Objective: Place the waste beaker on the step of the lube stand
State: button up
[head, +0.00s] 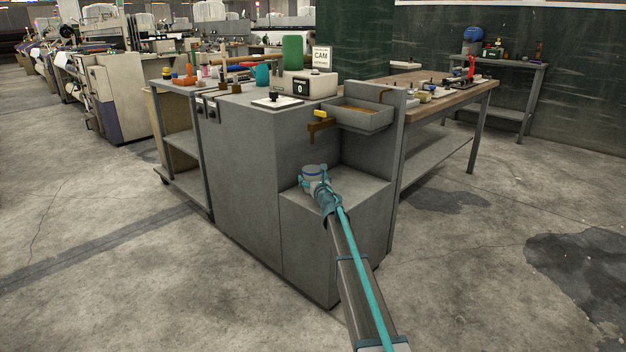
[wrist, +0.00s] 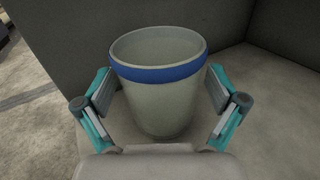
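The waste beaker (wrist: 160,100) is a pale grey cup with a blue band under its rim. In the head view the beaker (head: 312,171) is upright on the low step (head: 348,190) of the grey lube stand (head: 240,150), near the step's left side. My gripper (wrist: 162,92) has one teal finger on each side of the beaker; it also shows in the head view (head: 316,184). The fingers are spread, and the pads look slightly apart from the beaker's wall. The beaker's base appears to rest on the step; its near lower side is partly hidden.
A grey tray (head: 362,119) juts out above the step, with a yellow-tipped brown spout (head: 320,120) beside it. The stand's walls rise behind the step. A wooden-topped bench (head: 440,92) stands at right. The right part of the step is clear.

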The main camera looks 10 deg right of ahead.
jog(key=shift+r, duration=0.1)
jog(key=shift+s+r, duration=0.1)
jog(key=shift+r, duration=0.05)
jog(key=s, duration=0.4)
jog(key=s+d+p, duration=0.1)
jog(key=s, duration=0.3)
jog(key=s+p, duration=0.1)
jog(key=s, duration=0.2)
jog(key=shift+s+d, duration=0.4)
jog(key=shift+a, duration=0.1)
